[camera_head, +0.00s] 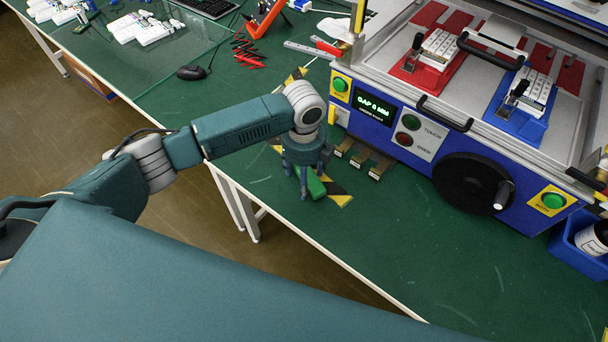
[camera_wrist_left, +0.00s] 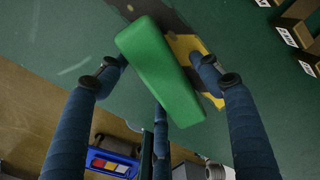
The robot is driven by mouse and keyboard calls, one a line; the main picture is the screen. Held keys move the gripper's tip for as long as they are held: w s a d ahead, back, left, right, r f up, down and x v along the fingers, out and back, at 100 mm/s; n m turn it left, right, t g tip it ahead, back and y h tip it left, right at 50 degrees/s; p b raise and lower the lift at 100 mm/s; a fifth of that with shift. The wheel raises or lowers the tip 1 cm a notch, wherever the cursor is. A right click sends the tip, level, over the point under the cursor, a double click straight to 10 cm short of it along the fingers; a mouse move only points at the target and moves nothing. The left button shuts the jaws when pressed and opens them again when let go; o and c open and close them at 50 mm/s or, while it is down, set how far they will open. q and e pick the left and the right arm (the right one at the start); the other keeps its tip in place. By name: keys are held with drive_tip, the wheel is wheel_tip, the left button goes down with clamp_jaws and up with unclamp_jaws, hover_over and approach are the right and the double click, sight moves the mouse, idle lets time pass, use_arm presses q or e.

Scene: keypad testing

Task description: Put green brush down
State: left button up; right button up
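The green brush (camera_head: 314,187) shows as a green block on the green table, by a yellow and black floor-style marking (camera_head: 340,196). My left gripper (camera_head: 305,184) points down right over it and hides part of it in the head view. In the left wrist view the green brush (camera_wrist_left: 160,70) lies slanted between the spread fingers of my left gripper (camera_wrist_left: 162,72). Small gaps seem to show beside the fingertips, so the gripper looks open around it. Whether any finger touches it is hard to tell. My right gripper is not in view.
A blue machine (camera_head: 405,140) with buttons and a black handwheel (camera_head: 472,184) stands to the right. Several labelled gauge blocks (camera_head: 364,160) sit at its foot. The table front right of the gripper is clear.

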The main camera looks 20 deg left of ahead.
use_arm(q)
drive_tip(key=shift+r, duration=0.1)
wheel_tip(320, 180, up, 12)
drive_tip(key=shift+b, duration=0.45)
drive_tip(key=shift+r, duration=0.1)
idle(0.4)
